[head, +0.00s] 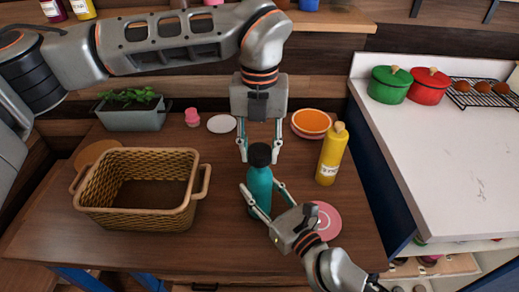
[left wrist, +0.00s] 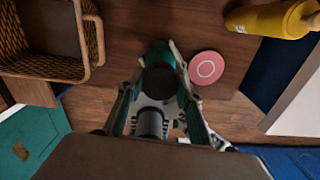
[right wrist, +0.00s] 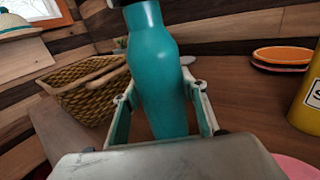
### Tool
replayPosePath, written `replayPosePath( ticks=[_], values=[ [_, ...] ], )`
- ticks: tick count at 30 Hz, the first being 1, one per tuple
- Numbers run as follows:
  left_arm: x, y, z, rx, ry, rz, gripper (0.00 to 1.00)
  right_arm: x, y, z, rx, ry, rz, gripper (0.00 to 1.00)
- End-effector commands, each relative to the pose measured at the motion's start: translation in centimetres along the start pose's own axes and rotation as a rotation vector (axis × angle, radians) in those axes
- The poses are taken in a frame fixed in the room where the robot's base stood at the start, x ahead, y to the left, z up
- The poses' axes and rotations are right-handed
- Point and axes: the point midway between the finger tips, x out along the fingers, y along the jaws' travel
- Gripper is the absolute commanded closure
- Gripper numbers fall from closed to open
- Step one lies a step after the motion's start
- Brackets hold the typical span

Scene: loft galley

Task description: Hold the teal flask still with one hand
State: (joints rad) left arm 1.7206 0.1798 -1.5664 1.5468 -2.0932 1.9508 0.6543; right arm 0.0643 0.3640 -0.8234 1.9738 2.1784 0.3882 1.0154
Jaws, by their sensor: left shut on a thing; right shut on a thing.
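The teal flask (head: 259,190) stands upright on the wooden table, with a black cap (head: 260,154) on top. My right gripper (head: 262,187) is shut on the flask's body from the front right. In the right wrist view, the teal body (right wrist: 156,75) sits between the two fingers, with the cap mostly out of frame. My left gripper (head: 260,152) points down from above, with its fingers on either side of the cap, shut on it. In the left wrist view, the cap (left wrist: 159,80) shows from above between the fingers, hiding much of the flask.
A wicker basket (head: 138,217) stands to the left. A yellow bottle (head: 331,155) and orange bowl (head: 311,121) stand to the right. A pink disc (head: 328,222) lies by my right gripper. A planter (head: 132,116), pink shaker (head: 192,117) and white saucer (head: 222,123) are behind.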

Motion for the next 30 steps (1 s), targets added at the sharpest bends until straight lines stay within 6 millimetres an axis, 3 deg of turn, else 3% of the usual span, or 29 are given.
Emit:
replayPosePath(
  ticks=[5,15,22,23,24,25,30],
  values=[
    [-0.2,0.0,0.0,0.0,-0.001,0.0,0.91,0.0,0.0,-0.1,0.0,0.001,0.0,1.0],
    [-3.8,0.0,0.1,0.0,-0.004,0.0,0.91,0.0,0.0,-0.1,0.0,0.001,0.0,1.0],
    [-4.0,0.0,0.0,0.0,0.0,0.0,0.91,0.0,0.0,-0.1,0.0,0.001,0.0,1.0],
    [-4.0,0.0,0.0,0.0,0.0,0.0,0.91,0.0,0.0,-0.1,0.0,0.001,0.0,0.55],
    [-4.0,0.0,0.0,0.0,0.0,0.0,0.91,0.0,0.0,-0.1,0.0,0.001,0.0,0.45],
    [-4.0,0.0,0.0,0.0,0.0,0.0,0.91,0.0,0.0,-0.1,0.0,0.001,0.0,0.38],
    [-4.0,0.0,0.0,0.0,0.0,0.0,0.91,0.0,0.0,-0.1,0.0,0.001,0.0,0.38]
  ],
)
